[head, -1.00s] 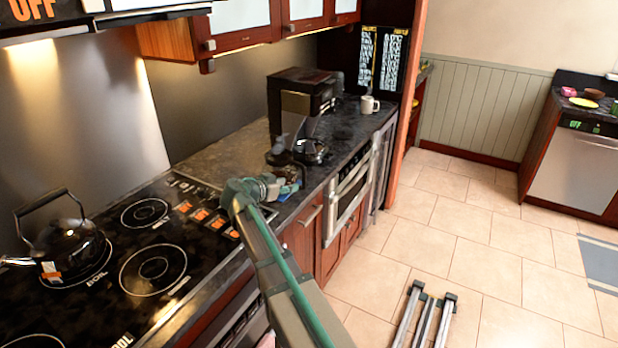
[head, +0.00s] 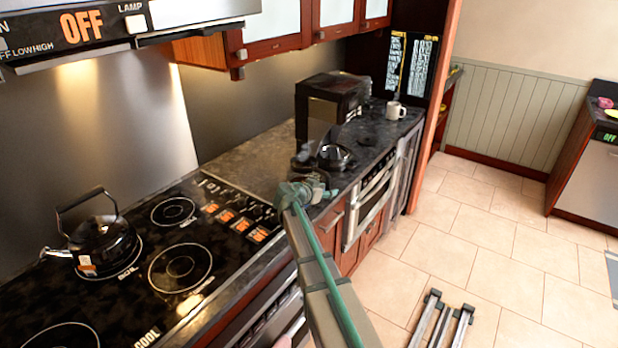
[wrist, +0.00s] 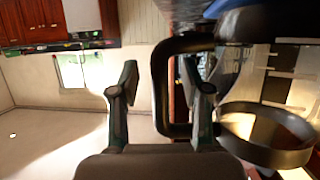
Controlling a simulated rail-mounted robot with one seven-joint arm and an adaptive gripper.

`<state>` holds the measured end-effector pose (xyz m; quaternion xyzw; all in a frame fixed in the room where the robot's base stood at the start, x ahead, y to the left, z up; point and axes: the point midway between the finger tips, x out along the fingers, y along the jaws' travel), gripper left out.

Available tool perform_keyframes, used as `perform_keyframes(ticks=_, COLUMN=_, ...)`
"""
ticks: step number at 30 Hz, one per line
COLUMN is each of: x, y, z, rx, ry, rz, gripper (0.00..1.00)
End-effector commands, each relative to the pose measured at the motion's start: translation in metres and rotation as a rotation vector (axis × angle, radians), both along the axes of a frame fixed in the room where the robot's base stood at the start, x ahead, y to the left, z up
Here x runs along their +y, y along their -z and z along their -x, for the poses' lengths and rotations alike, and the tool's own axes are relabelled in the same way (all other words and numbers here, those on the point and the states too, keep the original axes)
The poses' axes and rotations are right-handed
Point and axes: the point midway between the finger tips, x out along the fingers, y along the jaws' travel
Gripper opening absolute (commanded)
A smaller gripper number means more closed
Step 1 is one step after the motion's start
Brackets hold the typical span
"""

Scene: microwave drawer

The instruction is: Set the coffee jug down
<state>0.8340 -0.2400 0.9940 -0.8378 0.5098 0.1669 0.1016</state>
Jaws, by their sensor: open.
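The coffee jug (wrist: 265,136) shows at the right of the wrist view, with clear glass, a dark band and a black loop handle (wrist: 160,92). My gripper (wrist: 163,95) is open. One finger is left of the handle's upright bar and the other is inside the loop, so the bar lies between them without being clamped. In the head view my gripper (head: 319,184) is at the counter's front edge, close to the dark round jug (head: 337,158). The jug appears to be by the coffee maker (head: 329,108); its bottom contact is hidden.
The dark countertop (head: 244,158) runs along the wall. A white mug (head: 395,111) stands beyond the coffee maker. A kettle (head: 103,242) sits on the stove (head: 150,270) at left. The tiled floor (head: 500,250) at right is mostly open.

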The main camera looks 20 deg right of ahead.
Motion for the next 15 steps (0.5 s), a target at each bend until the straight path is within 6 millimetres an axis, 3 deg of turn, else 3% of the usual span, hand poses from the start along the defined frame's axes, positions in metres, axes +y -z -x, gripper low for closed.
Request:
perform_keyframes(ticks=9, x=-0.0068, y=0.0041, z=-0.0027, rx=0.000, ry=0.001, rz=0.000, gripper=0.46)
perform_keyframes(ticks=15, x=-0.0066, y=0.0038, z=-0.0027, rx=0.000, ry=0.001, rz=0.000, gripper=0.12)
